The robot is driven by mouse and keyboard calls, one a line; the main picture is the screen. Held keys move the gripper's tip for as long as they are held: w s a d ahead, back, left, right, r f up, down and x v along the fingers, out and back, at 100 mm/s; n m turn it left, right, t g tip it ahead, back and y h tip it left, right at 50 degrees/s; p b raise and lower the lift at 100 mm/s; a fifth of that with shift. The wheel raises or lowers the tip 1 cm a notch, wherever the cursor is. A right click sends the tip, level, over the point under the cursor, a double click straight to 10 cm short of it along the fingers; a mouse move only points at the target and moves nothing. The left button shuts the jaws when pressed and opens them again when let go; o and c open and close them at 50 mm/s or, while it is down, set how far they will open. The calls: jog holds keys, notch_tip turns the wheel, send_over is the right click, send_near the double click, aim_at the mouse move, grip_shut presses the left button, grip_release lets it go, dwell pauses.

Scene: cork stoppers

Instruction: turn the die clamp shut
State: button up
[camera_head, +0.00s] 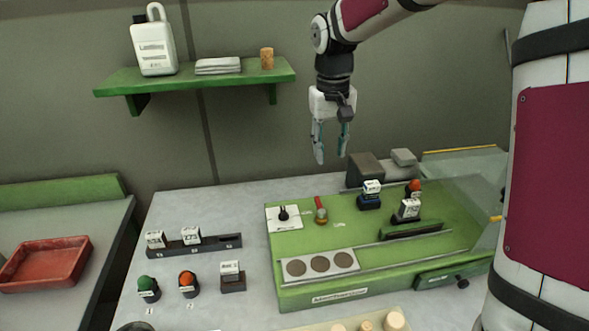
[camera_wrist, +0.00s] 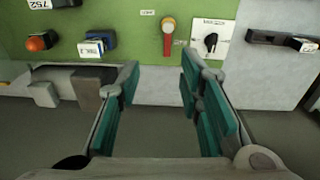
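The green machine (camera_head: 350,226) stands on the grey table. On its top at the left is a white plate with a black knob (camera_head: 283,212); right of it is a red lever with a round yellowish pivot (camera_head: 320,216). I cannot read which label names the die clamp. In the wrist view the red lever (camera_wrist: 168,42) points toward the picture's bottom, and the black knob (camera_wrist: 210,41) is right of it. My gripper (camera_head: 331,158) hangs above and behind the machine, fingers down, apart and empty. In the wrist view the teal-padded fingers (camera_wrist: 160,75) are spread, touching nothing.
Labelled blocks (camera_head: 370,194) and (camera_head: 408,209) stand on the machine's right, near an orange-red button (camera_head: 415,186) and clear guard (camera_head: 485,165). A tray with three cork discs (camera_head: 320,275) lies in front. Green (camera_head: 147,285) and red (camera_head: 188,281) buttons stand at front left. A shelf (camera_head: 200,78) hangs behind.

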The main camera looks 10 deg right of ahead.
send_near(318, 201)
jog(key=shift+g+y, duration=0.3)
jog(key=f, duration=0.2)
jog(key=f+p, duration=0.1)
jog(key=f, duration=0.2)
jog(key=f+p, duration=0.1)
jog(key=f, duration=0.2)
jog(key=shift+w+d, duration=0.25)
jog(key=shift+d, duration=0.05)
grip_shut()
